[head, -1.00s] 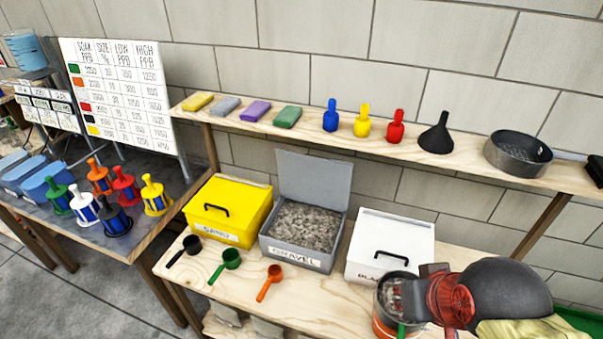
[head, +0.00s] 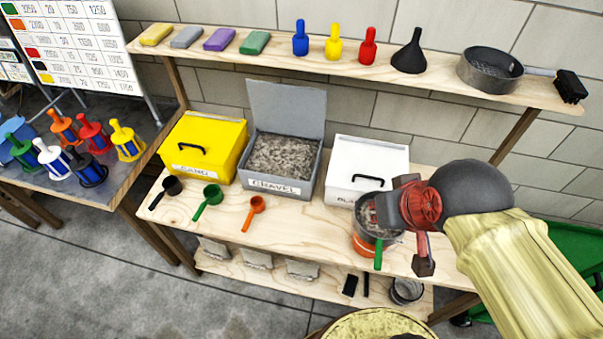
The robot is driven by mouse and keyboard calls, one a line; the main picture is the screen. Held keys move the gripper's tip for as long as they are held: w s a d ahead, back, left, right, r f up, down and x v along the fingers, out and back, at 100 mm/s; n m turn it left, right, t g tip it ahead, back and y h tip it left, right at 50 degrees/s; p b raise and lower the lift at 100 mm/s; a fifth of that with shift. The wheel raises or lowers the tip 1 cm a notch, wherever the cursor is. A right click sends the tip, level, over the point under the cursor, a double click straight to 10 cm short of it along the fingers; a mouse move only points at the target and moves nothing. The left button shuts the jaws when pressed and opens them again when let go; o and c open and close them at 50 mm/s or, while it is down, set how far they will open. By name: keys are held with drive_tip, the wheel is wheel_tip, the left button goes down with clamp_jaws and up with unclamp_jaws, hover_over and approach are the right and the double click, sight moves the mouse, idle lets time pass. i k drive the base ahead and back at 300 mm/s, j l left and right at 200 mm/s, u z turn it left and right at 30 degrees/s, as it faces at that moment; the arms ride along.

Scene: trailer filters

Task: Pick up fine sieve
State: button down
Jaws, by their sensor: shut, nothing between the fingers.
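A grey round sieve with a green handle (head: 378,254) sits on an orange bucket (head: 364,245) on the bench, its handle pointing to the front; my gripper hides part of its rim. A larger dark grey round pan-like sieve (head: 484,76) with a handle to the right rests on the upper shelf. I cannot tell from the look which one is the fine sieve. My gripper (head: 405,232), red and black, is at the right side of the bucket, close to the green-handled sieve. It is shut and empty. Whether it touches the sieve cannot be told.
Yellow (head: 203,147), open grey gravel (head: 322,168) and white (head: 367,165) boxes stand along the bench back. Black, green and orange scoops (head: 253,212) lie in front. A black funnel (head: 409,54) and a black brush (head: 570,87) are on the shelf. A round container (head: 406,291) is below.

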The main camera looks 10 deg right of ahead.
sight(372, 235)
drive_tip(key=k+l+z, duration=0.1)
drive_tip(key=k, duration=0.2)
drive_tip(key=k+l+z, duration=0.1)
drive_tip(key=k+l+u, duration=0.1)
drive_tip(key=l+u, duration=0.15)
drive_tip(key=l, duration=0.2)
drive_tip(key=k+l+u, duration=0.25)
drive_tip(key=l, duration=0.2)
drive_tip(key=i, duration=0.1)
